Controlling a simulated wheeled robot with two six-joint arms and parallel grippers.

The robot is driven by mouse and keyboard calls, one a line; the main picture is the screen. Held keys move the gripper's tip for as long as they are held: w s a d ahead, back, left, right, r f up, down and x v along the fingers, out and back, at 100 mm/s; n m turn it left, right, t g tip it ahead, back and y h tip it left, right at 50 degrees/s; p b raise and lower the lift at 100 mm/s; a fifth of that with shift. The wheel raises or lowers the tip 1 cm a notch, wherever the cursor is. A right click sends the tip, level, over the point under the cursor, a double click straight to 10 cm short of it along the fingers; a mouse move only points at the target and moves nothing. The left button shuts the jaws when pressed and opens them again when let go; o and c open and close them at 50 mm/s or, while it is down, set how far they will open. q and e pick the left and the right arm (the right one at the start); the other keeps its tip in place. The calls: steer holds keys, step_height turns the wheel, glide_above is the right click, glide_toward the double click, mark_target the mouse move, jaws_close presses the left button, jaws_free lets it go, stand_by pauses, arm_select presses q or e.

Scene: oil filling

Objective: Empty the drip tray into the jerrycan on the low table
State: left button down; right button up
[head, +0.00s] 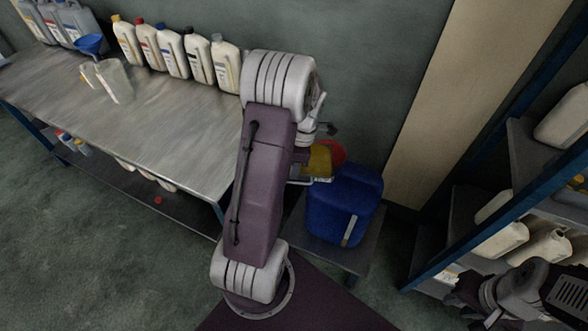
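A blue jerrycan (345,205) stands on the low table (350,258), right of my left arm. A red round part (333,152), perhaps a funnel or cap, shows at its top. A yellow-brown piece (318,161) overlaps it, with a thin pale rim below; whether this is the drip tray I cannot tell. My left gripper (306,160) is near these parts above the jerrycan, mostly hidden behind my own arm, so its fingers and any hold are unclear. My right gripper (488,318) is at the lower right, partly cut off by the bottom edge, and its opening is unclear.
A long metal workbench (150,120) at left holds several jugs, a blue funnel (90,43) and a clear measuring jug (115,82). A blue-framed shelf (450,245) with white cans stands at right, close to my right arm. Floor shows between the low table and shelf.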

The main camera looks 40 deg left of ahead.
arm_select(q)
steer(key=shift+w+r+g+p, duration=0.2)
steer(key=shift+r+g+p, duration=0.3)
steer(key=shift+r+p, duration=0.55)
steer(key=shift+f+p, duration=0.1)
steer(key=shift+p, duration=0.2)
stand_by(0.4)
steer(key=shift+w+d+r+g+y+p, duration=0.1)
steer(key=shift+w+r+g+y+p, duration=0.1)
steer(key=shift+r+g+p, duration=0.45)
steer(key=shift+w+d+r+g+y+p, duration=0.1)
steer(key=shift+w+r+y+p, duration=0.15)
steer(key=shift+p, duration=0.7)
steer(key=shift+w+r+p, duration=0.1)
steer(key=shift+r+p, duration=0.3)
steer(key=shift+p, duration=0.15)
steer(key=shift+g, duration=0.25)
steer(key=w+r+g+p, duration=0.1)
steer(key=p, duration=0.1)
steer(key=r+p, duration=0.1)
steer(key=shift+w+d+r+g+y+p, duration=0.35)
steer(key=shift+w+g+p, duration=0.05)
steer(key=shift+w+r, duration=0.1)
steer(key=shift+r, duration=0.05)
stand_by(0.9)
